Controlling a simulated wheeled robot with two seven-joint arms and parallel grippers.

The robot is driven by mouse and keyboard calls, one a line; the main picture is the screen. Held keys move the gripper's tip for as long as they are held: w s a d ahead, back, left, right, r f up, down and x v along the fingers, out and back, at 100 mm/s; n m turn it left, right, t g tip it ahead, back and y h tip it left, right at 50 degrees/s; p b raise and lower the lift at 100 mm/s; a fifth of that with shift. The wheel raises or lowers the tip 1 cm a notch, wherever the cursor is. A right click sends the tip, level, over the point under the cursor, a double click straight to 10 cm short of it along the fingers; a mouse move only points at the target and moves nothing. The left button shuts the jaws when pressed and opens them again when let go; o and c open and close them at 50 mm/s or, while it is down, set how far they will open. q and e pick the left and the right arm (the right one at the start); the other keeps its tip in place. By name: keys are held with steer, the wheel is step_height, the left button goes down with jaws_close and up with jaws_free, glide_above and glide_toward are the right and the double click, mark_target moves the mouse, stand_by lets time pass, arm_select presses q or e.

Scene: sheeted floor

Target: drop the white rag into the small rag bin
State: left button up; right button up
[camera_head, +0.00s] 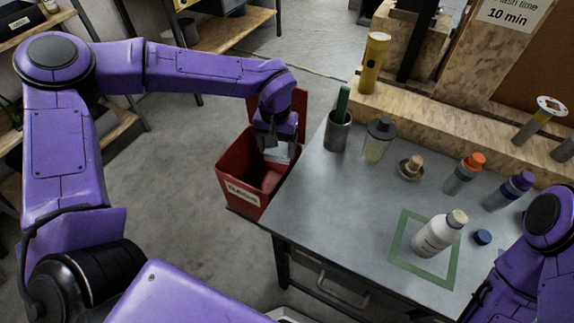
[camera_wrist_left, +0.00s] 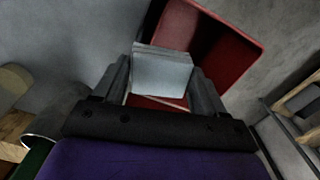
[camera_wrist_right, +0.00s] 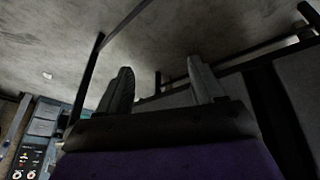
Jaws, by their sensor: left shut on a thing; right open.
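The white rag (camera_wrist_left: 162,72) is a folded pale block held between the fingers of my left gripper (camera_wrist_left: 163,88). In the head view the rag (camera_head: 277,152) shows below my left gripper (camera_head: 277,138), over the mouth of the small red rag bin (camera_head: 240,194). The bin stands on the floor beside the table, with a label on its front and its lid raised at the back. The left wrist view shows the red bin (camera_wrist_left: 232,48) around and beyond the rag. My right gripper (camera_wrist_right: 160,88) is open and empty in the right wrist view.
A grey table (camera_head: 325,215) stands right of the bin. It holds a white bottle (camera_head: 436,236) in a green square, a cup (camera_head: 338,132) with a green item, a clear jar (camera_head: 377,142) and bottles with orange and purple caps. Floor left of the bin is clear.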

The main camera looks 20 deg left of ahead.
arm_select(q)
steer(key=w+a+f+n+p, duration=0.2)
steer(key=a+n+p, duration=0.3)
steer(key=a, duration=0.5)
arm_select(e)
step_height(320, 180, up, 6)
arm_select(q)
step_height(320, 180, down, 7)
steer(key=n+b, duration=0.1)
steer(key=b, duration=0.5)
steer(key=shift+d+r+b, duration=0.2)
steer(key=shift+b, duration=0.2)
arm_select(e)
step_height(320, 180, down, 6)
steer(key=shift+a, duration=0.2)
arm_select(q)
steer(key=o, duration=1.2)
steer(key=shift+c, duration=0.2)
steer(key=shift+r, duration=0.1)
arm_select(e)
steer(key=shift+f, duration=0.1)
arm_select(q)
step_height(320, 180, up, 10)
steer(key=b, duration=0.1)
steer(key=shift+r, duration=0.2)
arm_select(e)
steer(key=shift+f, duration=0.5)
arm_select(q)
steer(key=shift+s+a, duration=0.1)
